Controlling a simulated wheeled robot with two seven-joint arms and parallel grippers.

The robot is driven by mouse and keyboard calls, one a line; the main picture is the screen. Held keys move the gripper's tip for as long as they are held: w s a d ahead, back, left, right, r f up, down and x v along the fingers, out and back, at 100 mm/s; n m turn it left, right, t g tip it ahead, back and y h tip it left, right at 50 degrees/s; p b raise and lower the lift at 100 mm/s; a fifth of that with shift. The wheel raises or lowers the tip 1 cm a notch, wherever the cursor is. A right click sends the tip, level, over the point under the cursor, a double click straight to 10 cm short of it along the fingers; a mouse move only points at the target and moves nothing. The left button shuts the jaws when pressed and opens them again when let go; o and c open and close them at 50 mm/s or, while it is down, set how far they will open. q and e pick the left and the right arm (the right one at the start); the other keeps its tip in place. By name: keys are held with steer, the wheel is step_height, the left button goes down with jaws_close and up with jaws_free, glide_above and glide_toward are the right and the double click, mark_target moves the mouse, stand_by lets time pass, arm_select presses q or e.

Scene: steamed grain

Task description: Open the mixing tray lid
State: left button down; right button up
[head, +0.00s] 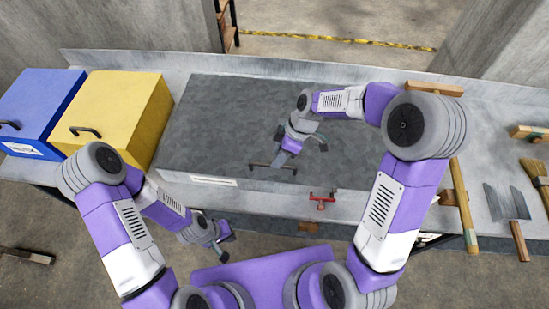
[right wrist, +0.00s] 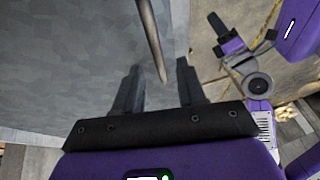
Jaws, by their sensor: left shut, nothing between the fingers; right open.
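The mixing tray lid (head: 215,125) is a large flat dark-grey panel in the middle of the counter, lying closed. Its dark bar handle (head: 260,165) is near the front edge. My right gripper (head: 297,146) is open above the lid's front part, close to the handle's right end. In the right wrist view the handle (right wrist: 152,38) runs toward the gap between the open fingers (right wrist: 158,78); no grip on it shows. My left gripper (head: 226,241) is shut and empty, low in front of the counter; it also shows in the right wrist view (right wrist: 232,45).
A yellow box (head: 125,105) and a blue box (head: 40,100) with handles stand left of the lid. A red clamp-like part (head: 322,201) sits at the counter front. Wooden-handled tools, a scraper (head: 508,205) and a brush (head: 537,170) lie at the right.

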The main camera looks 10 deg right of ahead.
steer(key=shift+x, duration=1.6)
steer(key=shift+w, duration=0.15)
jaws_close()
